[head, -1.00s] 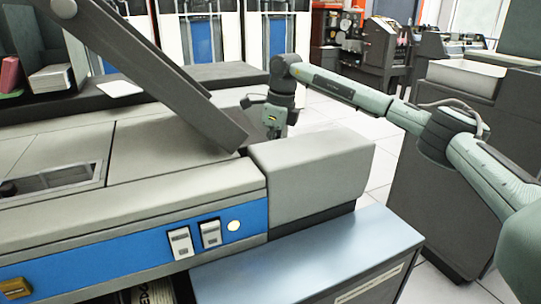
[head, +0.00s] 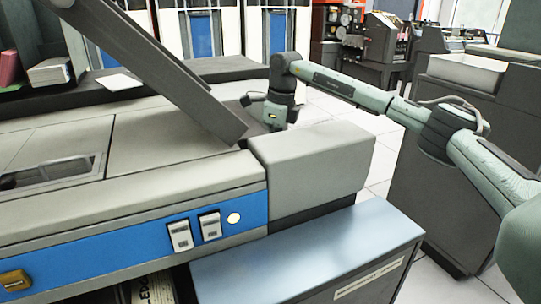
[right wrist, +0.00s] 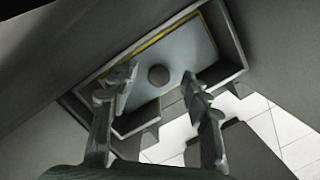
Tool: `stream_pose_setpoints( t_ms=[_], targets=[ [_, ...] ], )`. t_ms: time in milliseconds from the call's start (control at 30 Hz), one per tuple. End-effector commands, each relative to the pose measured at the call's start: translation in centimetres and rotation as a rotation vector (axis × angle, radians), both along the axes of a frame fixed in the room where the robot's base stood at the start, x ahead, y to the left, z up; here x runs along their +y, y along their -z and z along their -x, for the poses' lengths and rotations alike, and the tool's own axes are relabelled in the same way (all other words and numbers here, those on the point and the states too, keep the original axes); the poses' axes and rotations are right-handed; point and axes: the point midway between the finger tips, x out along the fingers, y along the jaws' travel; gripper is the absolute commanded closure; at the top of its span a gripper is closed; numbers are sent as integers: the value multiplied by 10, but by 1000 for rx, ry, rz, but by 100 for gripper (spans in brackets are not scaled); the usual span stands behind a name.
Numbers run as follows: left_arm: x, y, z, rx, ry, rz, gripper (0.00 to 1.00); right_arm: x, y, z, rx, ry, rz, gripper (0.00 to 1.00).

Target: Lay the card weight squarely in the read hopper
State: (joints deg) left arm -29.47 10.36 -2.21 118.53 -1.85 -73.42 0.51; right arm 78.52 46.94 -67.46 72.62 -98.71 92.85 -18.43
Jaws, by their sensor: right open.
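In the right wrist view, a pale grey-blue plate with a round dark knob, which looks like the card weight (right wrist: 185,48), lies in a dark-walled recess with a yellow strip along one edge. The recess may be the read hopper (right wrist: 233,60), but I cannot be sure. My right gripper (right wrist: 158,79) is open, its fingers on either side of the knob with visible gaps. Whether the plate lies flat and square is unclear. In the head view, my right wrist is behind the low end of the dark sloping ramp (head: 165,70), which hides the fingers and weight. My left gripper is not in view.
The grey and blue machine (head: 120,245) fills the left front, with two white switches and a lit round lamp. A raised grey housing (head: 310,165) stands beside the ramp's low end. A blue-grey cabinet top (head: 310,250) in front is clear. Tiled floor lies behind.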

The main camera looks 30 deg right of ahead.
Motion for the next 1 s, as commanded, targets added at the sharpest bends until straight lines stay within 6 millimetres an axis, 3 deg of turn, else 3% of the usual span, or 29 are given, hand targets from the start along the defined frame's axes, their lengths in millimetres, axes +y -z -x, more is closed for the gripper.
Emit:
stream_pose_setpoints(
  t_ms=[233,700,1000],
  targets=[
    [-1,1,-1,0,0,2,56,-2,-15,1,-1,0,0,52],
    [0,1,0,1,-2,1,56,-11,-104,11,-1,0,0,52],
    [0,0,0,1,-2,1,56,-13,-119,13,1,0,-1,52]
  ],
)
